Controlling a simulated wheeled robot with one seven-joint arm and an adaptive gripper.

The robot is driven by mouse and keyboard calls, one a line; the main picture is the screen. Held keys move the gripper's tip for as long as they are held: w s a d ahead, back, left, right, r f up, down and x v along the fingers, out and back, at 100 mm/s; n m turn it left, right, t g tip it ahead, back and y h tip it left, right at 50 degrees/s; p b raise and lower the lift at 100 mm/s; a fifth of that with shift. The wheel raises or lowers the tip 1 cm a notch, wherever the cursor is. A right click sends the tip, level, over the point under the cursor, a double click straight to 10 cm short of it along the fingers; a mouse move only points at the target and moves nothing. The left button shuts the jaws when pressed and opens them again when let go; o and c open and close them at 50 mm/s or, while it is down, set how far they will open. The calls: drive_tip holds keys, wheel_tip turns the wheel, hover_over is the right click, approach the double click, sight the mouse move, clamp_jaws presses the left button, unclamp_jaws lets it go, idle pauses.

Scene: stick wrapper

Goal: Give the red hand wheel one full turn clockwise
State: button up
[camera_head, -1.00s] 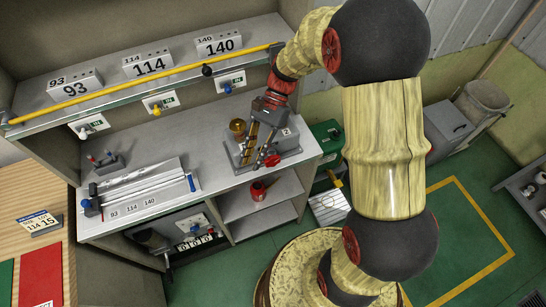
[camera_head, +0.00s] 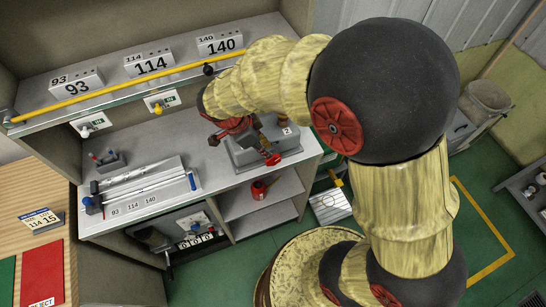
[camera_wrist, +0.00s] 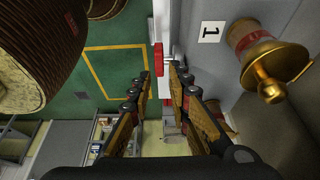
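The red hand wheel (camera_head: 271,159) shows as a small red part at the front right of the grey machine (camera_head: 245,158) on the bench. In the wrist view, a red part (camera_wrist: 158,58), seen nearly edge-on, lies in line with the gap between my fingertips; I cannot tell whether they touch it. My gripper (camera_wrist: 160,73) has its two fingers apart, with a clear gap between them. In the head view my wrist hangs over the machine's left side and hides most of the gripper.
A brass fitting (camera_wrist: 278,63) stands close to the right of my fingers, near a label "1" (camera_wrist: 211,32). A red can (camera_head: 259,190) sits on the shelf below. A metal tray with rods (camera_head: 150,188) lies left on the bench.

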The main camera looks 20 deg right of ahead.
sight(273, 158)
drive_tip(key=b+x, duration=0.1)
drive_tip(key=x, duration=0.6)
drive_tip(key=shift+d+f, duration=0.15)
drive_tip(key=shift+f, duration=0.25)
drive_tip(key=c, duration=0.3)
clamp_jaws()
